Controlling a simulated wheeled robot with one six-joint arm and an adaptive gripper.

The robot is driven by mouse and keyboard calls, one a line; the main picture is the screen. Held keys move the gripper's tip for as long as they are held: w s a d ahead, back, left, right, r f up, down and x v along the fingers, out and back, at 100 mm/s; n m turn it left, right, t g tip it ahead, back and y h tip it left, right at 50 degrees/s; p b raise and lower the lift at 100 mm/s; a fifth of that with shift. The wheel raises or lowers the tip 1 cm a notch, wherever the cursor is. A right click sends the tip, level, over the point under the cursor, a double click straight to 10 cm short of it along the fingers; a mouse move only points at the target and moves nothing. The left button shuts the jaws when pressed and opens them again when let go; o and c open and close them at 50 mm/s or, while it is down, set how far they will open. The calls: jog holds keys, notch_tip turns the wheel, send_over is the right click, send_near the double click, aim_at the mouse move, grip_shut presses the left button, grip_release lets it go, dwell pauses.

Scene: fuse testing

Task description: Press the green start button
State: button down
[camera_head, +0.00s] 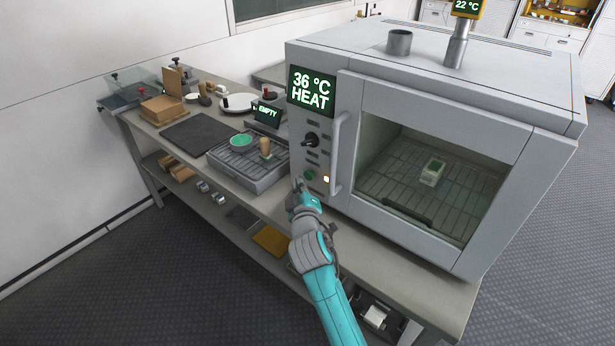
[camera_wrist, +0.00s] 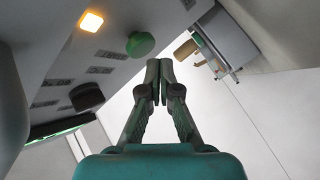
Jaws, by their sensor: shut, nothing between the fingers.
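The green start button (camera_head: 309,175) is on the oven's control panel, below the black knob. In the wrist view the round green button (camera_wrist: 140,44) stands out from the panel, up and left of my fingertips. My gripper (camera_head: 298,184) is shut and empty, close to the panel near the button. In the wrist view its fingertips (camera_wrist: 159,68) are together, and a gap shows between them and the button. The oven (camera_head: 345,200) has its door closed, and its display (camera_head: 312,88) reads 36 °C HEAT.
A lit amber lamp (camera_head: 326,180) sits right of the button, near the door handle (camera_head: 337,150). A black knob (camera_head: 311,139) is above. Left of the oven, a grey rack unit (camera_head: 240,178) holds a green dish (camera_head: 242,142). A small block (camera_head: 433,172) stands inside the oven.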

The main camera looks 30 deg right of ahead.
jog(key=shift+s+a, duration=0.3)
jog(key=shift+a, duration=0.45)
jog(key=shift+s+a, duration=0.35)
jog(key=shift+a, duration=0.45)
jog(key=shift+s+a, duration=0.3)
jog(key=shift+a, duration=0.45)
jog(key=s+a+f+y, duration=0.25)
jog(key=s+f, duration=0.55)
jog(key=s, duration=0.4)
jog(key=s+a+f+y, duration=0.25)
jog(key=s+f, duration=0.45)
jog(key=s, duration=0.6)
jog(key=s+r+m, duration=0.2)
jog(key=s+r, duration=0.1)
jog(key=s, duration=1)
jog(key=s+r+m+g+y, duration=0.1)
jog(key=s+r+m, duration=0.2)
jog(key=s, duration=1)
jog(key=shift+s+a+r, duration=0.2)
jog(key=shift+a+r, duration=0.15)
jog(key=shift+r, duration=0.1)
